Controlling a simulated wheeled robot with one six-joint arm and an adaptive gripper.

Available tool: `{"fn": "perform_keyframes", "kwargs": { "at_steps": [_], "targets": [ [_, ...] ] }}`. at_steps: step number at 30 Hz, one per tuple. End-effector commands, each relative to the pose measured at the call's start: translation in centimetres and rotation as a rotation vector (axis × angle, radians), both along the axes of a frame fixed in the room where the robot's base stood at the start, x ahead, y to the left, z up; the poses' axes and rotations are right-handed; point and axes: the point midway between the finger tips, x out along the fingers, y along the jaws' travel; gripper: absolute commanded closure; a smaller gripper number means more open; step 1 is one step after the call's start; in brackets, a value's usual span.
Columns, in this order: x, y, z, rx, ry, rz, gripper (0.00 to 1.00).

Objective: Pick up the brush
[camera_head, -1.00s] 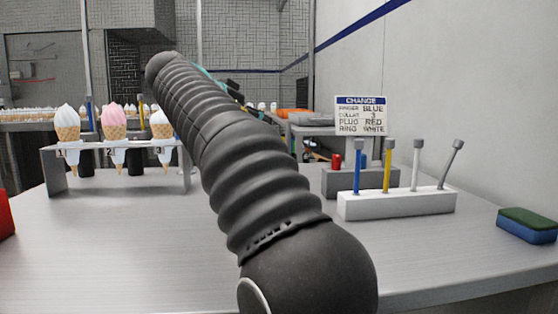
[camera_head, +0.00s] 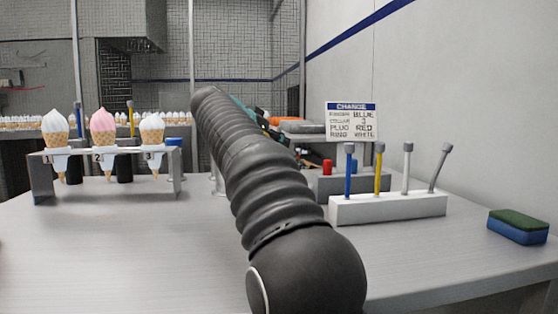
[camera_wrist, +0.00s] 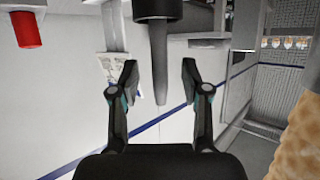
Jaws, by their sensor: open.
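A dark grey shaft, tapering from a thick dark block, shows in the wrist view (camera_wrist: 159,50). It may be the brush, but I cannot tell for certain. My gripper (camera_wrist: 158,76) is open, with one finger on each side of the shaft's narrow end in the picture. The depth between fingers and shaft is unclear, and no contact shows. In the head view my own arm hides the gripper and this shaft, and I can make out no clear brush there.
A white block (camera_head: 388,207) holds blue, yellow, white and tilted grey tools at right. A sponge (camera_head: 517,226) lies near the right edge. A rack (camera_head: 44,182) of three ice cream cones stands at left. A change sign (camera_head: 351,122) stands behind. The left front counter is clear.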

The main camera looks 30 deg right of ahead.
Motion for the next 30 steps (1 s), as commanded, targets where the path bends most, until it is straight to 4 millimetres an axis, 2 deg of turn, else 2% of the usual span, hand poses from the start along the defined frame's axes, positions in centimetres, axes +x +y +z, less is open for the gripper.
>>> {"fn": "perform_keyframes", "kwargs": {
  "at_steps": [5,11,12,17,18,30],
  "targets": [
    [0.9,-1.8,-0.9,-0.001,0.001,-0.001,0.53],
    [1.0,-1.9,-0.9,-0.001,0.0,0.001,0.53],
    [1.0,-1.9,-0.9,-0.001,0.0,0.001,0.56],
    [1.0,-1.9,-0.9,-0.001,0.0,0.0,0.96],
    [1.0,-1.9,-0.9,-0.001,0.0,0.0,1.0],
    [1.0,-1.9,-0.6,-0.001,0.0,0.0,1.0]
  ]
}}
